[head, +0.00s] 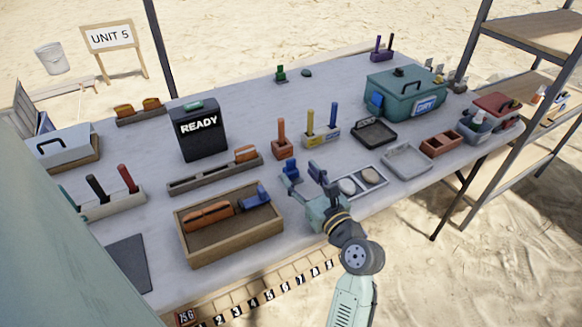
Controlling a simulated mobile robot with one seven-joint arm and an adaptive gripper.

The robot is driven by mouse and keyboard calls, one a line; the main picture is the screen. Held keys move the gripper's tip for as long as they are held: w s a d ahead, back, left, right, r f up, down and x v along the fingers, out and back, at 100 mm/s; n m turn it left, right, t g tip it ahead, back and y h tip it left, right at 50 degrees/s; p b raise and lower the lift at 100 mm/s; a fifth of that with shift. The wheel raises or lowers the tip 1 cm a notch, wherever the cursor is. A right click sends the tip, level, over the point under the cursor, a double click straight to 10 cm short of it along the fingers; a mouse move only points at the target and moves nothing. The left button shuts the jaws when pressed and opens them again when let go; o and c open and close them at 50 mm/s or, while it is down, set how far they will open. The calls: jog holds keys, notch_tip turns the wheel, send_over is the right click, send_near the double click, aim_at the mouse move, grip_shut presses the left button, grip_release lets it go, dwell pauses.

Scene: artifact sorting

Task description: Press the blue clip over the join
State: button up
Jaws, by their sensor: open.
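A wooden tray (232,252) stands at the front of the table. In it lies an orange-brown piece (208,215) that looks made of parts set end to end; the join is too small to make out. A blue piece (257,196), which looks like the blue clip, is at the tray's right end, apart from the orange piece's middle. My gripper (304,172) is open and empty, to the right of the tray and above the table. Its two blue-grey fingers are spread. The underside of the blue piece is hidden.
A long grey rack (205,179) with an orange piece at its right end lies behind the tray. A black READY box (199,135) stands behind that. A small tray with two pale discs (360,181) is right of my gripper. A dark mat (128,263) lies left.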

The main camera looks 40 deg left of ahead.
aim_at(292, 165)
jog(key=p+x, duration=0.1)
jog(key=x, duration=0.4)
jog(key=shift+w+a, duration=0.15)
jog(key=shift+a, duration=0.15)
jog(key=shift+c, duration=0.4)
jog(key=c, duration=1.1)
